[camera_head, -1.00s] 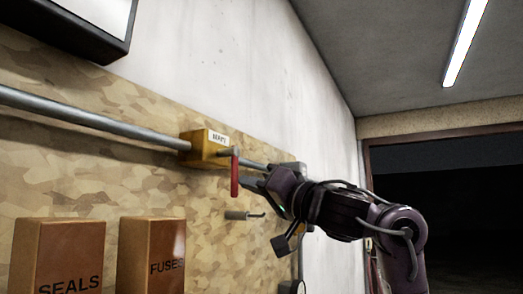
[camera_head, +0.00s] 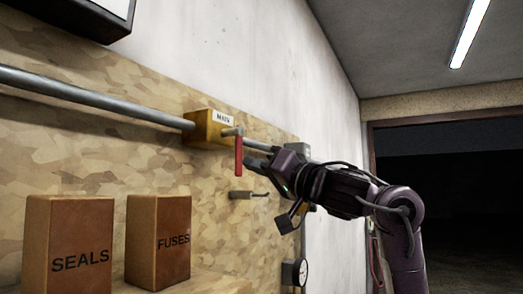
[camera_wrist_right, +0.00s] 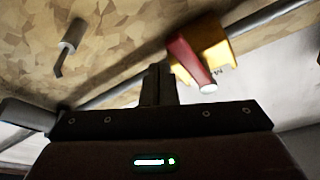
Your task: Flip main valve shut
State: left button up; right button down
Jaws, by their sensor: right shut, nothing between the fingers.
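The main valve is a yellow block (camera_head: 207,128) with a white MAIN label, set on a grey pipe along the board. Its red handle (camera_head: 239,155) hangs straight down at the block's right side, across the pipe. My right gripper (camera_head: 254,163) is just right of the handle's lower part, shut and empty. In the right wrist view, the shut fingers (camera_wrist_right: 157,72) lie beside the red handle (camera_wrist_right: 188,60), with the yellow block (camera_wrist_right: 216,46) behind it. I cannot tell whether they touch the handle. My left gripper is not in view.
A small peg (camera_head: 249,194) sticks out of the board below the handle. A SEALS box (camera_head: 70,245) and a FUSES box (camera_head: 158,242) stand at the lower left. A dark doorway (camera_head: 450,200) opens at the right.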

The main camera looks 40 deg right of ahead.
jog(key=s+d+b, duration=0.3)
jog(key=s, duration=0.6)
jog(key=shift+s+d+b, duration=0.25)
jog(key=shift+d+b, duration=0.05)
jog(key=shift+d, duration=0.05)
jog(key=shift+a, duration=0.2)
